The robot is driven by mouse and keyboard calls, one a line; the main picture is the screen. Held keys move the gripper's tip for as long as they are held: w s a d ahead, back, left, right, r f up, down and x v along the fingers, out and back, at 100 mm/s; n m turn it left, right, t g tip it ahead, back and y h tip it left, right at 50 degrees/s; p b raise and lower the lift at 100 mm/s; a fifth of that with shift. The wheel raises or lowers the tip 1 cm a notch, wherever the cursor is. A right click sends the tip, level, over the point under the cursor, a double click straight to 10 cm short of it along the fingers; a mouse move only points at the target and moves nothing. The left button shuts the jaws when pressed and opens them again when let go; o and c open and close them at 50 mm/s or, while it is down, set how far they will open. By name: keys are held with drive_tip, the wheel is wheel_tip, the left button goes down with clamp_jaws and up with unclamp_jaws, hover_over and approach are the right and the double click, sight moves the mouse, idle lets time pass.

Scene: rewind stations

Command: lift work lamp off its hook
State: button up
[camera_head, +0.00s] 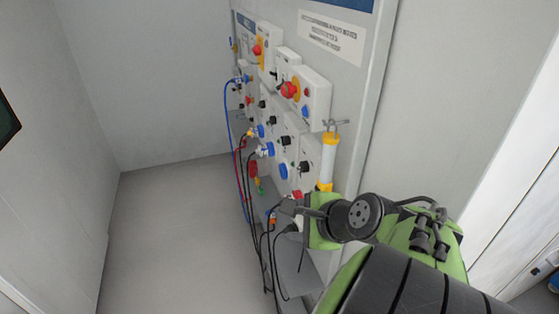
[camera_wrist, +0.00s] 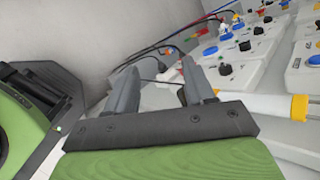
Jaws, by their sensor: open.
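The work lamp (camera_head: 328,162) is a white tube with yellow ends. It hangs upright from a metal hook (camera_head: 337,124) at the right edge of the panel. My gripper (camera_head: 288,208) is open, low in front of the panel, below and left of the lamp's lower end. In the wrist view my gripper (camera_wrist: 160,82) has nothing between its fingers, and the lamp is outside them.
The panel (camera_head: 312,95) carries several white boxes with red, blue and black knobs and sockets. Blue, red and black cables (camera_head: 229,120) hang down its left side, and some pass close to my gripper. A grey shelf (camera_head: 296,268) sits below. The floor (camera_head: 170,240) to the left is clear.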

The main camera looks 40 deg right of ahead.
drive_tip(key=s+d+r+m+t+h, duration=0.2)
drive_tip(key=d+r+m, duration=0.1)
drive_tip(key=d+m, duration=0.4)
drive_tip(key=m+t+h+p, duration=0.2)
drive_tip(key=m+h, duration=0.1)
drive_tip(key=m, duration=0.6)
approach(332, 163)
drive_tip(key=x, duration=1.2)
drive_tip(key=shift+w, duration=0.15)
drive_tip(key=shift+c, duration=1.1)
clamp_jaws()
